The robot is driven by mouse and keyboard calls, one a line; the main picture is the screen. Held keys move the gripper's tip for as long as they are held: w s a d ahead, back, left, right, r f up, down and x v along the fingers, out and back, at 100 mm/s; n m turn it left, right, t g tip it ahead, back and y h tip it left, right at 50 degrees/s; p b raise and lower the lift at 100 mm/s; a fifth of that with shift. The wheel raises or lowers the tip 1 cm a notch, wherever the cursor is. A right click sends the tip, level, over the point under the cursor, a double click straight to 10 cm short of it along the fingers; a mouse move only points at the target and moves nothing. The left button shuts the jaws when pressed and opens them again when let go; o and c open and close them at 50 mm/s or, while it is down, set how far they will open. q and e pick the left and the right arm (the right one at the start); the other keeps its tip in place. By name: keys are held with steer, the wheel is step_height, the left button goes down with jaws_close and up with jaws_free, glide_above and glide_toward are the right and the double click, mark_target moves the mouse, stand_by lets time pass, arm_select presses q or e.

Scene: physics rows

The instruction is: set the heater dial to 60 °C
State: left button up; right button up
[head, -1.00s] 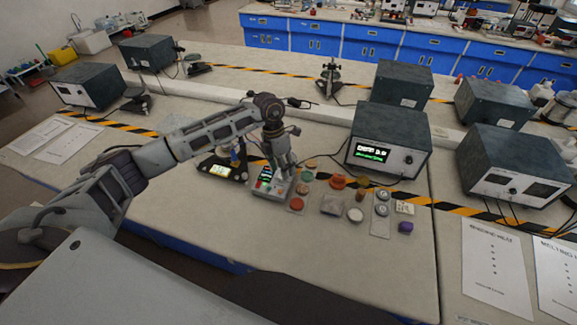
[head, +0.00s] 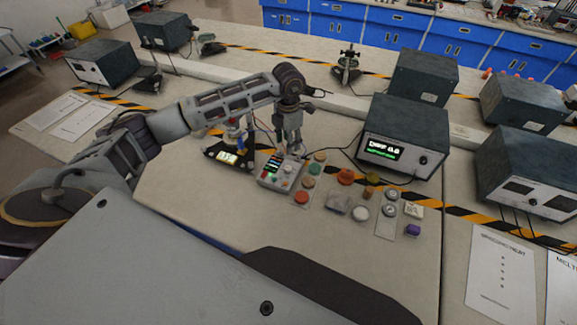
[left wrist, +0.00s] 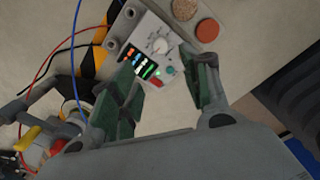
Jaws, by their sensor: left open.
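The heater control box (head: 267,182) is a small pale grey panel with a lit multi-coloured display and buttons, on the bench in front of my left gripper. In the left wrist view its white round dial (left wrist: 160,45) sits beside the display (left wrist: 138,65), with a red and a green button at the near end. My left gripper (head: 290,150) points down just behind and above the box. In the left wrist view its two green-padded fingers (left wrist: 168,78) are open, with nothing held between them. I cannot read the display's numbers. My right gripper is not in view.
A burner-like stand with a lit scale (head: 228,157) and red and blue wires is left of the box. Several coloured discs and jars, such as a red disc (head: 302,197), lie to its right. A dark power unit (head: 403,138) stands behind them.

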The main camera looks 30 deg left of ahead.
mark_target(288, 167)
arm_select(q)
step_height(288, 167, down, 14)
steer(key=p, duration=0.2)
steer(key=shift+r+p, duration=0.15)
steer(key=shift+p, duration=0.2)
stand_by(0.3)
steer(key=shift+c, duration=0.3)
steer(key=c, duration=1)
